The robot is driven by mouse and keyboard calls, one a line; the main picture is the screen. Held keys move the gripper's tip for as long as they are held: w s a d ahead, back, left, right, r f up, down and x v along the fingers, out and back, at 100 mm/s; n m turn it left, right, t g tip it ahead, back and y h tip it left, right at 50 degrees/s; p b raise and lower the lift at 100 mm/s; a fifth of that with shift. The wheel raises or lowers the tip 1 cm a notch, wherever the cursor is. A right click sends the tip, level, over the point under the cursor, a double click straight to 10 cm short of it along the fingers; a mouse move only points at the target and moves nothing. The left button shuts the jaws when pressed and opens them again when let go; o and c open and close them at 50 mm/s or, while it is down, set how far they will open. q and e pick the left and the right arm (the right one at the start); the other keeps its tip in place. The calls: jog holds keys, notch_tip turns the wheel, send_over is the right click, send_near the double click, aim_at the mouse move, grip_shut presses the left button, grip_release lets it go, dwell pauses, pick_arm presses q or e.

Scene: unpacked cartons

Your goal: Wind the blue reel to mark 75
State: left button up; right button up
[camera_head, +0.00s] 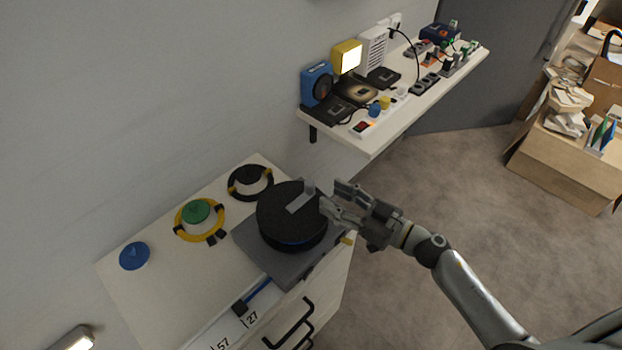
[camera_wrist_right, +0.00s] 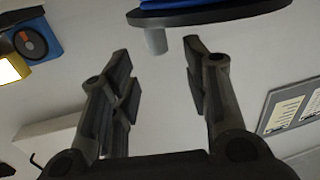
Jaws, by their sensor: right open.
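The reel (camera_head: 288,222) is a wide dark disc with a blue band low on its side, on a grey base on the white cabinet top. A light grey crank with an upright knob (camera_head: 309,187) lies across it. A blue strip (camera_head: 259,290) runs from the base to a dark block above the printed marks 27 and 57. My right gripper (camera_head: 334,197) is open at the reel's right edge, close to the knob. In the right wrist view, the grey knob (camera_wrist_right: 156,40) appears between the open fingers, with no visible grip on it. My left gripper is out of view.
A shelf (camera_head: 371,146) with devices is behind. Cartons (camera_head: 562,160) stand at right; the carpet between is clear.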

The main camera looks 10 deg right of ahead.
aim_at(314, 187)
jog(key=x, duration=0.7)
jog(key=shift+w+a+f+p, duration=0.1)
jog(key=shift+w+p, duration=0.2)
jog(key=shift+w, duration=0.05)
grip_shut()
